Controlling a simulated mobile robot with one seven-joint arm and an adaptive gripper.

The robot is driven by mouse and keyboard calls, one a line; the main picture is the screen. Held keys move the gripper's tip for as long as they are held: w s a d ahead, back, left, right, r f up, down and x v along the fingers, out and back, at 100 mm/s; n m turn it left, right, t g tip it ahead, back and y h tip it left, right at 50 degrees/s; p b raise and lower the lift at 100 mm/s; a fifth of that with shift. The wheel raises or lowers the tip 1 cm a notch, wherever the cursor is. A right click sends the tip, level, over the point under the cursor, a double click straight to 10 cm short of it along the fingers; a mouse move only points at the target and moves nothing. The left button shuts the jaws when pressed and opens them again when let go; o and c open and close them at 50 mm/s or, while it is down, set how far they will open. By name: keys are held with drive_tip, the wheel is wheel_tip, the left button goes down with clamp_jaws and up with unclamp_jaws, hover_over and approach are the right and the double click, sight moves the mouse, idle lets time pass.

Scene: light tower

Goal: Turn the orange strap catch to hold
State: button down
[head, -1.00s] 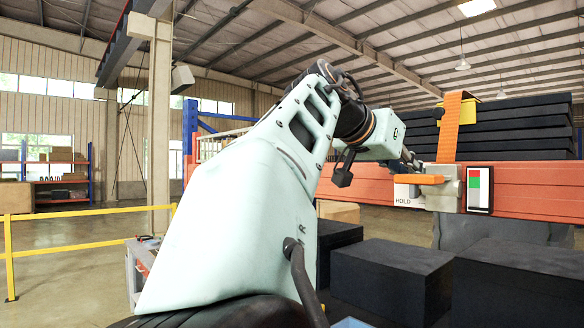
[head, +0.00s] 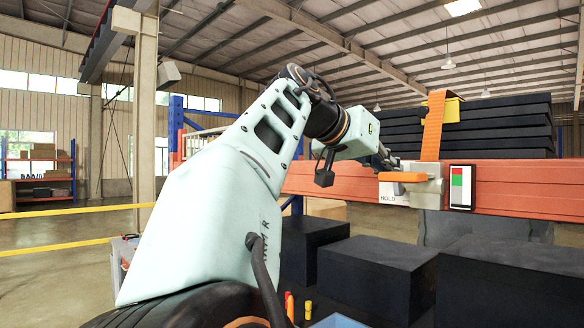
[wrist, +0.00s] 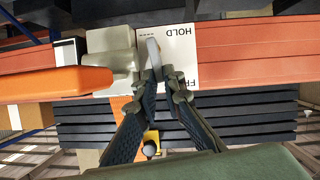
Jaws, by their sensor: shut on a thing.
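The orange catch (head: 402,177) sticks out beside a grey block on the orange beam, above a white plate (head: 392,198) marked HOLD. In the wrist view, which is upside down, the orange catch (wrist: 55,84) shows large at the left. The orange strap (head: 433,125) rises above the block. My gripper (wrist: 157,72) is shut on a pale grey rounded tab (wrist: 153,52) in front of the plate (wrist: 181,50). I cannot tell how this tab joins the catch. In the head view my gripper (head: 392,163) is small, just above the catch.
A screen (head: 461,187) with red and green patches is right of the block. The orange beam (head: 520,190) runs across, with dark stacked slabs (head: 490,130) behind it. Dark blocks (head: 375,270) stand below. A yellow rail (head: 60,212) is at the left.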

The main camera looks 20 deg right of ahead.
drive_tip(key=shift+w+a+f+n+g+h+b, duration=0.25)
drive_tip(key=shift+w+f+n+g+h+b, duration=0.45)
drive_tip(key=shift+n+b, duration=0.95)
drive_tip(key=shift+w+a+f+n+g+h+b, duration=0.25)
drive_tip(key=shift+w+f+n+g+h+b, duration=0.5)
drive_tip(key=shift+n, duration=1.65)
drive_tip(key=shift+w+a+f+n+g+h+b, duration=0.35)
drive_tip(key=shift+f+n+g+h+b, duration=0.7)
drive_tip(key=shift+n, duration=1)
drive_tip(key=shift+d+r+t, duration=0.1)
drive_tip(key=shift+r+t, duration=0.1)
drive_tip(key=shift+t, duration=0.1)
drive_tip(key=c, duration=2.3)
unclamp_jaws()
